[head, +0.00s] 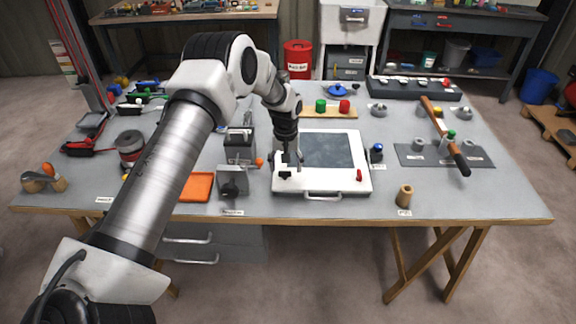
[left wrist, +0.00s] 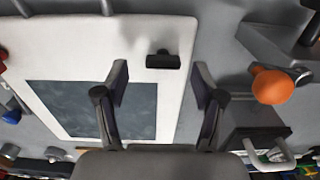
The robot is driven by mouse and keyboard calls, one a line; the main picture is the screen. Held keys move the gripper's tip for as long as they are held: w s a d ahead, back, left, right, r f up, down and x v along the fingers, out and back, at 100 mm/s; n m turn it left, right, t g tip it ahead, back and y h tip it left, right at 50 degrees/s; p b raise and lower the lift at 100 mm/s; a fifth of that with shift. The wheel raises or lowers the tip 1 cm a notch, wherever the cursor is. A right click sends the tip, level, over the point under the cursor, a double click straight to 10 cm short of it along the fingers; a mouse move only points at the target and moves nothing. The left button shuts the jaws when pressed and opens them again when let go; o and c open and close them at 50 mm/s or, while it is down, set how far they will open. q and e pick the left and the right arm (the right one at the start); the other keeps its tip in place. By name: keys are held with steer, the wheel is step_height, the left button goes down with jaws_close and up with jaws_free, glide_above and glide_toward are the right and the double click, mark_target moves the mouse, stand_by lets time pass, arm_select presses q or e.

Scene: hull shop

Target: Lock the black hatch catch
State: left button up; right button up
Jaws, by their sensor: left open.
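The hatch is a white panel (head: 322,184) with a dark window, lying on the workbench; it also shows in the left wrist view (left wrist: 60,50). The black hatch catch (head: 285,175) sits at its front left corner. In the left wrist view the black catch (left wrist: 163,61) is a short dark bar, just beyond the fingertips and between their lines. My left gripper (head: 288,160) is open and empty above the hatch's left side, close to the catch; its two fingers show apart in the left wrist view (left wrist: 160,80). I cannot tell the exact gap. My right gripper is not in view.
A red catch (head: 359,175) is at the hatch's front right corner, and a handle (head: 323,196) at its front edge. A blue knob (head: 376,152) stands right.

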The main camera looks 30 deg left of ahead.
mark_target(285, 175)
arm_select(q)
steer(key=shift+w+a+f, duration=0.1)
steer(key=shift+a+f, duration=0.05)
steer(key=shift+f, duration=0.45)
steer(key=shift+a+f, duration=0.1)
steer(key=shift+f, duration=0.5)
steer(key=shift+w+a+f, duration=0.15)
steer(key=shift+a+f, duration=0.05)
steer(key=shift+f, duration=0.05)
steer(key=shift+d+r, duration=0.2)
steer(key=shift+r, duration=0.05)
steer(key=c, duration=0.8)
steer(key=shift+s, duration=0.2)
steer(key=c, duration=0.3)
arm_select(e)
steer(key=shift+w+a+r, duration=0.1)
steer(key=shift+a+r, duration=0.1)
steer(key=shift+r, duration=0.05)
